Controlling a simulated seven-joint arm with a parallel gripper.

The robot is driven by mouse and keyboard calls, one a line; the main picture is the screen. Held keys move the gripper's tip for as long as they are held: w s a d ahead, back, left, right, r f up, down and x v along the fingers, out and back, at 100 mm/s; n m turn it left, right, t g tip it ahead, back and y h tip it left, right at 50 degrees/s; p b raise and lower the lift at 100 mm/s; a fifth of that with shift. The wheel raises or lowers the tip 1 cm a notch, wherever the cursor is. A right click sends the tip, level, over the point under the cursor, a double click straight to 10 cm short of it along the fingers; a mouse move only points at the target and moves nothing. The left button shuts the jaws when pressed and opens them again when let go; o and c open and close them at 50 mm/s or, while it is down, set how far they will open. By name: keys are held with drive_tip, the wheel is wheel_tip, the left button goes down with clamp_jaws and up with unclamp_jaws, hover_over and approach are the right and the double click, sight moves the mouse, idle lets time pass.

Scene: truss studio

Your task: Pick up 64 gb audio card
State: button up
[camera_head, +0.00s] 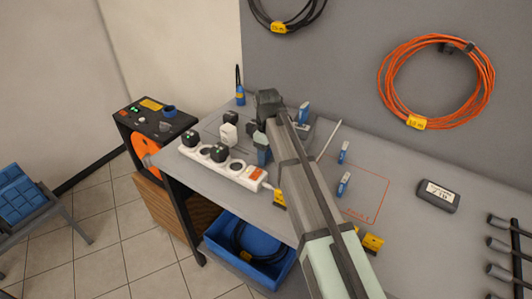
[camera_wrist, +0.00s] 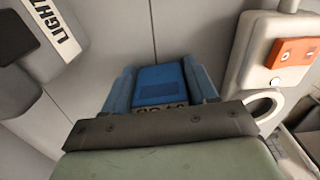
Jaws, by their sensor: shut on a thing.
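A blue card (camera_wrist: 160,88) sits between the two blue-grey fingers of my gripper (camera_wrist: 160,78) in the wrist view. My gripper is shut on it. The lettering at the card's lower edge is partly hidden by the dark gripper bar, so I cannot read it fully. In the head view my gripper (camera_head: 262,154) points down over the table, beside the right end of the power strip. The card cannot be made out there, and I cannot tell whether it touches the table.
A white power strip (camera_head: 247,174) with black plugs lies close by, its orange switch (camera_wrist: 293,52) at right. A grey device lettered LIGHT (camera_wrist: 40,38) is at upper left. Small blue items (camera_head: 343,184) stand near a red-outlined area (camera_head: 370,200). A labelled box (camera_head: 438,196) lies right.

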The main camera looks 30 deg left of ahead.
drive_tip(key=shift+c, duration=1.1)
